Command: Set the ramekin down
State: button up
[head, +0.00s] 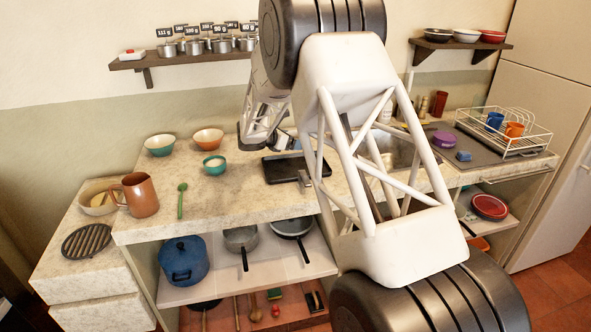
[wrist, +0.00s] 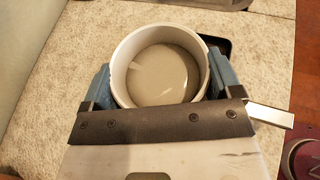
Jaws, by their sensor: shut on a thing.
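The ramekin is a white round dish, and its rim (wrist: 116,72) shows between my fingers in the wrist view. My gripper (wrist: 160,78) is shut on it, with one blue finger pad on each side of its outer wall. The inside looks pale and smooth. The stone counter (wrist: 60,60) lies beneath; I cannot tell whether the ramekin touches it. In the head view my gripper (head: 284,141) is small and partly covered by my own arm, near the black tray (head: 289,168).
A dish rack (head: 508,130) stands at right.

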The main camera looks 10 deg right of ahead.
jog(key=shift+w+d+r, duration=0.1)
jog(key=shift+w+d, duration=0.2)
jog(key=shift+d, duration=0.15)
send_over(294, 169)
jog(key=shift+f, duration=3.1)
jog(key=shift+f, duration=1.9)
jog(key=shift+f, duration=0.1)
jog(key=o, duration=0.8)
jog(key=shift+o, duration=0.2)
